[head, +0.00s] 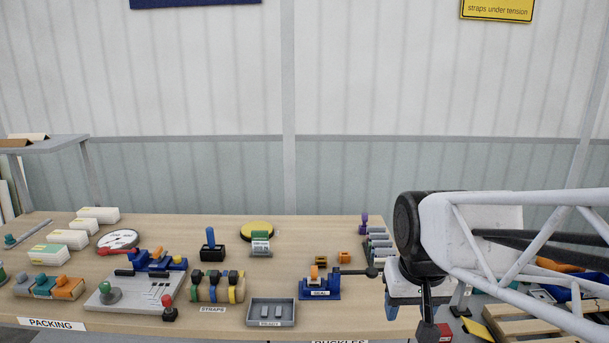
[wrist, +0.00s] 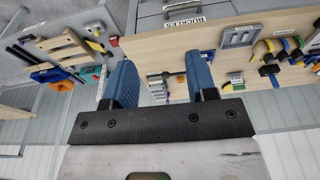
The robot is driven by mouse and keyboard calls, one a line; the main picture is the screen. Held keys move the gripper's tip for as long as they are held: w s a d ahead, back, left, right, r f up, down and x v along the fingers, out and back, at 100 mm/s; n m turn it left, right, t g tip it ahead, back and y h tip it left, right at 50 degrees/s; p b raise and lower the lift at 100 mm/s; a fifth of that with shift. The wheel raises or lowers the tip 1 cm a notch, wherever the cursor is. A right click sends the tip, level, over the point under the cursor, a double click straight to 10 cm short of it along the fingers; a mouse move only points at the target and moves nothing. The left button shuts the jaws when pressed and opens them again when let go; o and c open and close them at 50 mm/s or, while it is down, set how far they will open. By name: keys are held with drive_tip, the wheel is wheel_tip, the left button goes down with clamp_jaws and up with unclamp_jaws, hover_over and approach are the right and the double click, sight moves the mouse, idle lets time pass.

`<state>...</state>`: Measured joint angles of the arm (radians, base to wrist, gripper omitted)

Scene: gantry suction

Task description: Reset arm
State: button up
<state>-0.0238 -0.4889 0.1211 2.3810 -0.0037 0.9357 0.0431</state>
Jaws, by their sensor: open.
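My gripper (wrist: 161,75) shows in the wrist view as two blue textured pads on a dark bar. The pads stand well apart, and nothing is held between them. In the head view my white and black arm reaches in from the right, with its end over the right part of the wooden bench (head: 340,225). The wrist view shows the bench upside down beyond the pads.
Near my arm are a blue-based device (head: 320,288) with a dark lever and a row of grey pieces (head: 378,245). A grey tray (head: 271,312) sits at the front, and a strap rack (head: 218,287) is left of it. A pallet (head: 535,322) is at lower right.

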drive_tip(key=s+d+f, duration=0.1)
drive_tip(key=s+f, duration=0.1)
drive_tip(key=s, duration=0.7)
drive_tip(key=shift+d, duration=0.15)
drive_tip(key=shift+w, duration=0.1)
idle(0.7)
